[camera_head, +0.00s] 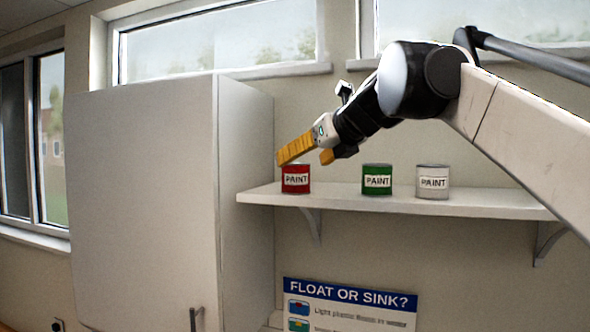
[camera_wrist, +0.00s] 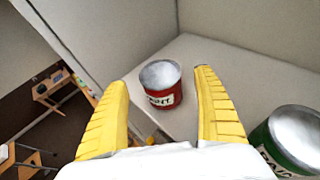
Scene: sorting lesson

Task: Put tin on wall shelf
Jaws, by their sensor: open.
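Three paint tins stand upright on the white wall shelf (camera_head: 470,205). The red tin (camera_head: 296,181) is at the shelf's left end, the green tin (camera_head: 377,181) is in the middle, and the white tin (camera_head: 432,184) is to its right. My gripper (camera_head: 308,152) is open and empty, just above and beside the red tin. In the wrist view the yellow fingers of my gripper (camera_wrist: 162,105) are spread wide, and the red tin (camera_wrist: 163,88) shows between and beyond their tips, apart from both. The green tin (camera_wrist: 293,137) is right of the right finger.
A tall grey cabinet (camera_head: 145,195) stands right against the shelf's left end. Windows (camera_head: 215,40) are above. A "Float or sink?" poster (camera_head: 350,300) hangs below the shelf. Free shelf room lies between the red and green tins and right of the white tin.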

